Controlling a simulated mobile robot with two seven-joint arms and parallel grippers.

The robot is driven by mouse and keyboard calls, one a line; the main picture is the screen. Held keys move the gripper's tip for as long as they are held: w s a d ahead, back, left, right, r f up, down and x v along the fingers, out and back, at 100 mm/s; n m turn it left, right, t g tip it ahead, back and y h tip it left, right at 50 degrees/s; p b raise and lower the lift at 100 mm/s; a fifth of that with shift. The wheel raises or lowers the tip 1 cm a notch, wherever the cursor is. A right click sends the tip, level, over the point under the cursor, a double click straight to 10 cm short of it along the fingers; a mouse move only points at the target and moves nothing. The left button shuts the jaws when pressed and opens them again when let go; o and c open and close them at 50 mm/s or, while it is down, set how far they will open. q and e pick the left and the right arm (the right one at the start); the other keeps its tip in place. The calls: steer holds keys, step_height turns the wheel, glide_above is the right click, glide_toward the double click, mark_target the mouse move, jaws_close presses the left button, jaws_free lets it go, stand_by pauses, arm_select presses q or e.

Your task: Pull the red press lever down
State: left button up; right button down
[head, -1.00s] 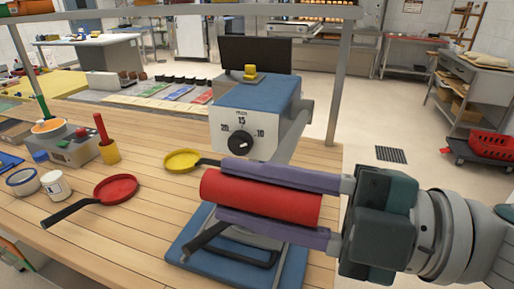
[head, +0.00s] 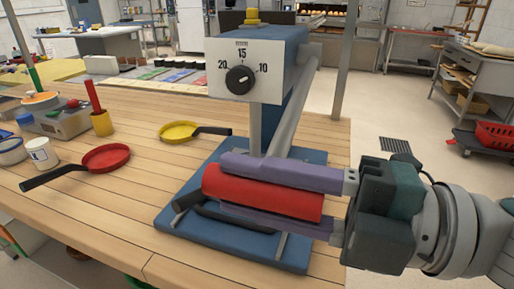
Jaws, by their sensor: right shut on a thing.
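The blue press has a head with a dial (head: 240,79), a grey column, and a blue base plate (head: 262,255) on the wooden table. Its red lever handle (head: 262,192) lies roughly level, low over the base plate and well below the head. A grey lever arm (head: 294,110) runs from the side of the head down towards the handle. My right gripper (head: 218,184) comes in from the right and is shut on the red handle, with one purple finger above and one below. The fingers hide part of the handle and the base. My left gripper is not in view.
A yellow pan (head: 180,132) and a red pan (head: 107,158) lie left of the press. A white cup (head: 41,153) and a grey device (head: 66,122) stand further left. The floor right of the table is clear up to a red basket (head: 495,138).

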mark_target(339, 211)
steer(key=shift+d+f, duration=0.2)
steer(key=shift+f, duration=0.35)
steer(key=c, duration=0.8)
jaws_free()
steer(key=shift+a, duration=0.1)
steer(key=shift+o, duration=1.4)
steer(key=shift+r, duration=0.25)
steer(key=b+v, duration=0.2)
steer(key=v, duration=0.7)
steer(key=shift+d, duration=0.25)
steer(key=shift+s+d, duration=0.15)
steer(key=shift+d, duration=0.05)
